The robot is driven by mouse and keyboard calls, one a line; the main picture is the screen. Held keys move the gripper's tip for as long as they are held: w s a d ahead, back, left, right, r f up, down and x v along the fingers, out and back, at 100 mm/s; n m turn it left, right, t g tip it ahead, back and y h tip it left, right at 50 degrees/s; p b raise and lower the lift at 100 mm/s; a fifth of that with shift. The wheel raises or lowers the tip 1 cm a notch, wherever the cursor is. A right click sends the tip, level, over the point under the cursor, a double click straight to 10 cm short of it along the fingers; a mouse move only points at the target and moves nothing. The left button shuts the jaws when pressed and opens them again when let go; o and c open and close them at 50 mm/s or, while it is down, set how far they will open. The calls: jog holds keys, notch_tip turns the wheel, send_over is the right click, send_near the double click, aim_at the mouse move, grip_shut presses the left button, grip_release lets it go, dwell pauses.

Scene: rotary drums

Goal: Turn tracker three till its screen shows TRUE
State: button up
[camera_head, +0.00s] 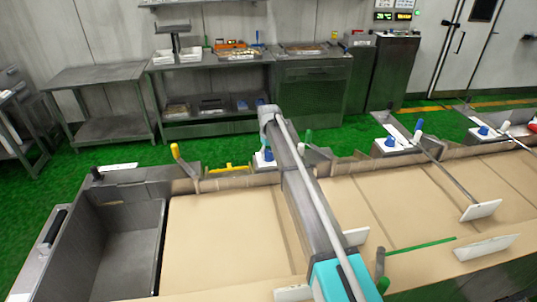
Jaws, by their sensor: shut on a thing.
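Several blue knobs on white plates stand along the far edge of the tan drum tables: one left of my arm (266,154), one in the middle (390,142) and one to the right (483,131). I see no numbers, so I cannot tell which is tracker three. Two small lit screens, one on the left (383,16) and one on the right (403,16), hang on the back wall; their text is too small to read. My arm crosses the middle, its far end near the left knob. My gripper does not show clearly and seems hidden.
A grey metal bin (126,240) stands at the left. A long pole with a white plate (481,210) slants over the right table, and a second white plate (487,247) lies nearer. Steel counters (212,62) line the back wall. The green floor between is clear.

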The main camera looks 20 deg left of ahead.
jog(key=shift+a, duration=0.1)
jog(key=o, duration=1.1)
jog(key=shift+o, duration=0.2)
